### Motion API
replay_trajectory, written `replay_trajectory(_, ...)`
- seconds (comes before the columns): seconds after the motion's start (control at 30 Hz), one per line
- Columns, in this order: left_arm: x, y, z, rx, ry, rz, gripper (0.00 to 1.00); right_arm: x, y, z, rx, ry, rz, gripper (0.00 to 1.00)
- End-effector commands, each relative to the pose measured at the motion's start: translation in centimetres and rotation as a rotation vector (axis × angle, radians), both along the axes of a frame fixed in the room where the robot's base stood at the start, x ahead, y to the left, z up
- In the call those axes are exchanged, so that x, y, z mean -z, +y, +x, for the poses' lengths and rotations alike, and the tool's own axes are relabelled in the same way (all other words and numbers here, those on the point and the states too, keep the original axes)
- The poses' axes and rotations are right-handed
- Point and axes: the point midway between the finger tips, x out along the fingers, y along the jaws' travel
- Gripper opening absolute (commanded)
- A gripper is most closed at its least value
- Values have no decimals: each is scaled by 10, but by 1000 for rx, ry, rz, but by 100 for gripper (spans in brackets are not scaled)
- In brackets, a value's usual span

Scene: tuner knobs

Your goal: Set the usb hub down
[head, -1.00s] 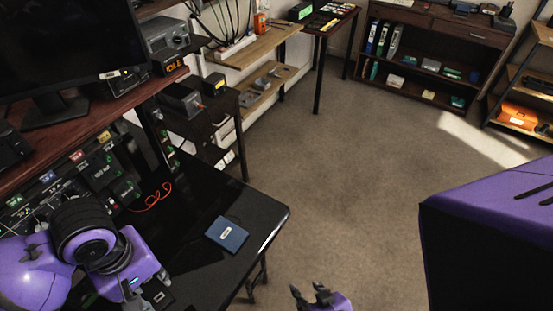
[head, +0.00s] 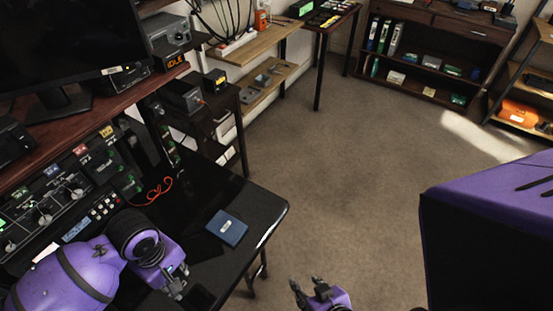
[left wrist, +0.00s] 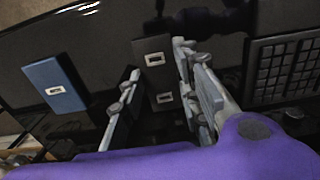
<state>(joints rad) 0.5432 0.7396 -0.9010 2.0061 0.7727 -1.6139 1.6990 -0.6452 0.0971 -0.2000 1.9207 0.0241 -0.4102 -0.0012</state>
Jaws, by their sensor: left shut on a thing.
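The usb hub looks like a dark, flat block (left wrist: 153,58) with small pale-marked faces. In the left wrist view it sits between the two fingers of my left gripper (left wrist: 158,90), which is shut on it. In the head view my left gripper (head: 177,285) is low over the black desk (head: 262,212), left of a blue box. The hub is hard to make out there against the dark desktop. I cannot tell whether it touches the desk. My right gripper (head: 311,290) is open and empty over the floor, right of the desk.
The blue box (head: 227,228) lies near the desk's right edge and also shows in the left wrist view (left wrist: 55,84). A panel with knobs (head: 50,207) stands behind my left arm. A red cable (head: 158,190) lies at the back. A dark gridded object (left wrist: 283,70) is right of the gripper.

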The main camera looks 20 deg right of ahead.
Motion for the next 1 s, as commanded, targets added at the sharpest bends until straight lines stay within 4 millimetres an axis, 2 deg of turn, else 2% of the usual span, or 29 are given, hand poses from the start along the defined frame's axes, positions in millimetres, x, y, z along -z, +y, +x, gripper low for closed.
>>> replay_trajectory(0.1, 15, -6, 12, 1, -1, 1, 4, 1, 0, 0, -1, 1, 0, 40)
replay_trajectory(0.33, 28, -10, 21, 0, -1, 0, 4, 3, 0, -2, -1, 6, 0, 40)
replay_trajectory(0.53, 56, -10, 21, 1, 0, 0, 4, 6, 0, -5, -1, 11, -1, 40)
replay_trajectory(0.9, 59, -10, 22, 1, -5, 0, 4, 3, 0, -3, 1, 4, 0, 40)
replay_trajectory(0.93, 59, -10, 22, 1, -5, 0, 33, 4, 0, -3, 1, 5, 0, 40)
replay_trajectory(1.0, 59, -10, 22, 2, -5, 0, 42, 4, 0, -3, 2, 5, -1, 40)
